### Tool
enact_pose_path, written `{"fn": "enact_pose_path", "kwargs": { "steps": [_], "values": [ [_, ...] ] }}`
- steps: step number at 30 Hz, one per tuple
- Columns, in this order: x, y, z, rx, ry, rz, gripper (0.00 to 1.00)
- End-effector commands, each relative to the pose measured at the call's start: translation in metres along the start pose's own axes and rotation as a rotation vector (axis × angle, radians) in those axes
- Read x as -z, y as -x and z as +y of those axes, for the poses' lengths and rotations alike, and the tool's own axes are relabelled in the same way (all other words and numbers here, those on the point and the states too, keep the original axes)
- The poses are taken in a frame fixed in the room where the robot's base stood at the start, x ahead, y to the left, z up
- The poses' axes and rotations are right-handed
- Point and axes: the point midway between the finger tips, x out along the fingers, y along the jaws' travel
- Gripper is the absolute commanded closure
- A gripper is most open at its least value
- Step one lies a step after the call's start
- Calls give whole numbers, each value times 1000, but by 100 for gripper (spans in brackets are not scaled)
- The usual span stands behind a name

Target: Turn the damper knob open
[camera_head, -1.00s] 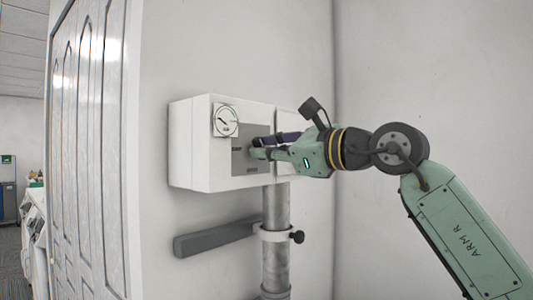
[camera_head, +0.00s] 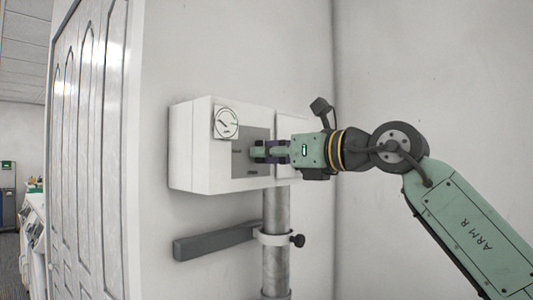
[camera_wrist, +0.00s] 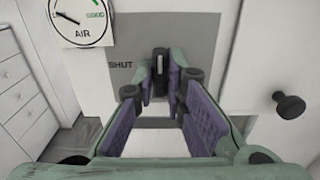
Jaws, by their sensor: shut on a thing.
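The damper knob (camera_wrist: 160,72) is small and black with a pale mark, which points up in the wrist view. It sits on a grey panel (camera_wrist: 120,45) with the word SHUT to its left. My gripper (camera_wrist: 160,84) is shut on the knob, one purple-padded finger at each side. In the head view my gripper (camera_head: 259,153) reaches the panel from the right and its fingers mostly hide the knob. A round AIR gauge (camera_wrist: 80,18) is above left of the knob; its needle points to the upper left, away from the green band at right.
The panel is on a white wall box (camera_head: 200,145). Below are a metal pipe (camera_head: 276,235) with a collar and black knob (camera_head: 298,241), and a grey bar (camera_head: 215,241). A panelled door (camera_head: 90,150) stands at left. Bare wall is at right.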

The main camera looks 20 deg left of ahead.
Motion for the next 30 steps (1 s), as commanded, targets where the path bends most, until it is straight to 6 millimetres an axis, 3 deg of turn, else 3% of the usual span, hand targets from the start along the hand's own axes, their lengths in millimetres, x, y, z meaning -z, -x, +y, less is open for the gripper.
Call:
{"fn": "enact_pose_path", "kwargs": {
  "steps": [10,11,19,30],
  "values": [
    [-1,0,0,0,-4,-2,100],
    [-1,0,0,0,-4,-2,86],
    [0,0,0,0,-3,-1,68],
    [0,6,-1,1,-3,-2,68]
  ]
}}
